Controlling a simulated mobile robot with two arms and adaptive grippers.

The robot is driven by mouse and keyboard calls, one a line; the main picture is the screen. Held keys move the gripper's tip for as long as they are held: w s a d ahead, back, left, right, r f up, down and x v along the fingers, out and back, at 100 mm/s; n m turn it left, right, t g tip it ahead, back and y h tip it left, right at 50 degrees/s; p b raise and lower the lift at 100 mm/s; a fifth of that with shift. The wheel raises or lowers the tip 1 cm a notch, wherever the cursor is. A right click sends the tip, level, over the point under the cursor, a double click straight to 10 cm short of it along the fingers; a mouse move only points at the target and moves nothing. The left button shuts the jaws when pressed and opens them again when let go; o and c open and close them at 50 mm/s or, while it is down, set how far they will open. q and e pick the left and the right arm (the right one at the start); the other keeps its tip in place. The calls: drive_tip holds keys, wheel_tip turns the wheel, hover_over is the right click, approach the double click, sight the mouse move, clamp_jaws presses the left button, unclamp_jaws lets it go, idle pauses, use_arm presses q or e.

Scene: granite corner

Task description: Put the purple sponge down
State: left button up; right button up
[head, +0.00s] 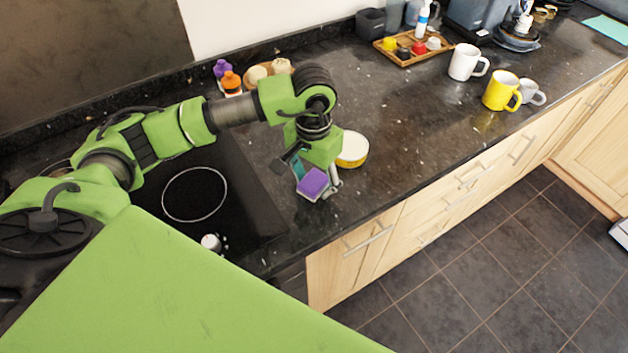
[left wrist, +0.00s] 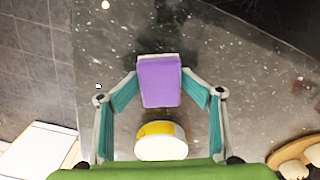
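The purple sponge (head: 312,183) is at the tips of my left gripper (head: 315,180), over the dark granite counter (head: 405,150) near its front edge. In the left wrist view the sponge (left wrist: 159,82) sits between the two inward-bent teal fingers, whose tips meet its sides. The left gripper is shut on it and points down. I cannot tell whether the sponge's underside touches the counter. My right gripper is not in view.
A round yellow tin with a white top (head: 352,149) stands just behind the gripper. The black hob (head: 215,215) is to the left. A white mug (head: 465,62), a yellow mug (head: 500,92) and a wooden tray (head: 410,58) are farther right. Counter between is clear.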

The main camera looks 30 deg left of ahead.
sight(313, 181)
use_arm(q)
drive_tip(key=shift+s+f, duration=0.1)
drive_tip(key=shift+a+r+p, duration=0.1)
drive_tip(key=shift+r+p, duration=0.75)
drive_tip(key=shift+p, duration=0.1)
wheel_tip(313, 181, up, 12)
drive_tip(key=b, duration=0.2)
drive_tip(key=shift+f+b, duration=0.2)
drive_tip(key=shift+b, duration=0.2)
